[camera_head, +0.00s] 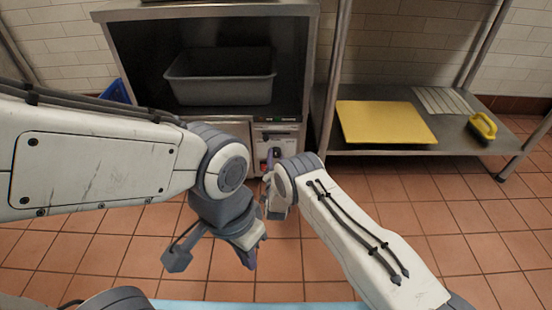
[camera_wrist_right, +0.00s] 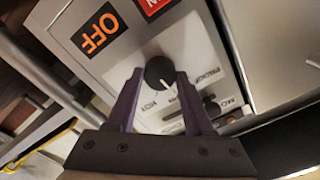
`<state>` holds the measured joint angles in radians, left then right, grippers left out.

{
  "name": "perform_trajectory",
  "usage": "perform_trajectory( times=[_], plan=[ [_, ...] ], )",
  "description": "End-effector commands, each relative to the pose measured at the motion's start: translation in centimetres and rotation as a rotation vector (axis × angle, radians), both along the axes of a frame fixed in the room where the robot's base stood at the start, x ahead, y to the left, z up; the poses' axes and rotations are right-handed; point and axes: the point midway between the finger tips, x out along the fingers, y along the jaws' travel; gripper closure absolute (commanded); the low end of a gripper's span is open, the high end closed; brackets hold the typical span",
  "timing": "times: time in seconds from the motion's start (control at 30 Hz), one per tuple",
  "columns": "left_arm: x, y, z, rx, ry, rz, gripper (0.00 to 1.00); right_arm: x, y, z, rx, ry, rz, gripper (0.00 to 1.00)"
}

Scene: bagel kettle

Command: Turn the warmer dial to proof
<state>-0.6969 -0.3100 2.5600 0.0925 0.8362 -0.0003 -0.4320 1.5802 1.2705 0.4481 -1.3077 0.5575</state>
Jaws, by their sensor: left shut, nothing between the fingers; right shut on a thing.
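The warmer's control panel (camera_head: 276,135) is on the front of the steel unit, below the compartment with the grey tub. In the right wrist view, the black round dial (camera_wrist_right: 160,73) with a white pointer line sits on a pale plate (camera_wrist_right: 205,50). The pointer points toward the lower right of that view. Small words surround the dial, too blurred to read surely. My right gripper (camera_wrist_right: 160,88) is shut on the dial, a purple finger on each side. My left gripper (camera_head: 252,258) is shut and empty, hanging lower in front of the unit.
An orange OFF label (camera_wrist_right: 98,33) and a red label (camera_wrist_right: 157,4) are above the dial. A grey tub (camera_head: 222,90) stands in the open compartment. A steel shelf (camera_head: 375,105) at right holds a yellow board (camera_head: 385,122) and a yellow brush (camera_head: 483,127).

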Motion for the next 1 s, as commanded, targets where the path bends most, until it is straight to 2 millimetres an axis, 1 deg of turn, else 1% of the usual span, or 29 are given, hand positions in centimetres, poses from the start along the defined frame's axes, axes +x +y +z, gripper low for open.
perform_trajectory(
  times=[0.6, 0.8, 1.0],
  plan=[
    [0.0, 0.01, 0.87, 0.0, 0.0, 0.0, 1.0, -0.09, -0.11, -0.14, -0.522, 0.003, -0.001, 1.0],
    [0.0, 0.0, 0.99, 0.0, 0.0, 0.0, 1.0, -0.08, -0.12, -0.15, -0.654, 0.003, -0.001, 1.0],
    [-0.01, 0.0, 1.05, 0.0, 0.0, 0.0, 1.0, -0.09, -0.13, -0.17, -0.739, 0.003, -0.001, 1.0]
  ],
)
